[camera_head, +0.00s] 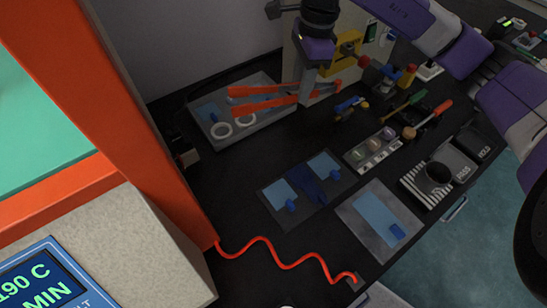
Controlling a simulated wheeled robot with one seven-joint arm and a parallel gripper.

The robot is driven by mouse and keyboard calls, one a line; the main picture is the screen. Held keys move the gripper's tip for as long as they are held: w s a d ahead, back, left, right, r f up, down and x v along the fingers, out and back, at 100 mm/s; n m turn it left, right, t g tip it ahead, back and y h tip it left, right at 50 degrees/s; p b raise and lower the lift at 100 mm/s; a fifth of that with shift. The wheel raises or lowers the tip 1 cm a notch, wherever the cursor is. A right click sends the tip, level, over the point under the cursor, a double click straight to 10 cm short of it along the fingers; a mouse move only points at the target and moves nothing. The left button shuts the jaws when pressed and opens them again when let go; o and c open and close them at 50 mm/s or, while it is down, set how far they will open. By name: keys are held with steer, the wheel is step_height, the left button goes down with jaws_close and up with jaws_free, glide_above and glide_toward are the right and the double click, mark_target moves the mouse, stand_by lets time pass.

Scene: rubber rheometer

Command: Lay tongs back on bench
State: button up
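The orange tongs (262,104) show in the head view at the upper middle. Their two arms point left and are spread apart, over the grey tray (272,123). My gripper (308,84) comes down from above at the right end of the tongs and appears shut on them. The fingertips partly hide that end. The tongs look raised above the tray, but the exact height is hard to tell. The black bench (240,185) lies beneath.
White rings (221,131) lie in the tray. A dark mat with blue pieces (307,187), a grey plate (357,233) and a sample holder (373,149) occupy the bench middle. Hand tools lie at right. A red cable (285,262) crosses the front. An orange-framed machine (120,100) stands left.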

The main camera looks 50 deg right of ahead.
mark_target(292, 148)
step_height(292, 148, down, 20)
steer(key=shift+a+r+p, duration=0.1)
steer(key=shift+a+p, duration=0.05)
steer(key=shift+p, duration=0.8)
steer(key=shift+o, duration=0.9)
steer(key=o, duration=0.4)
step_height(292, 148, up, 12)
steer(key=d+b, duration=0.1)
steer(key=shift+s+b, duration=0.4)
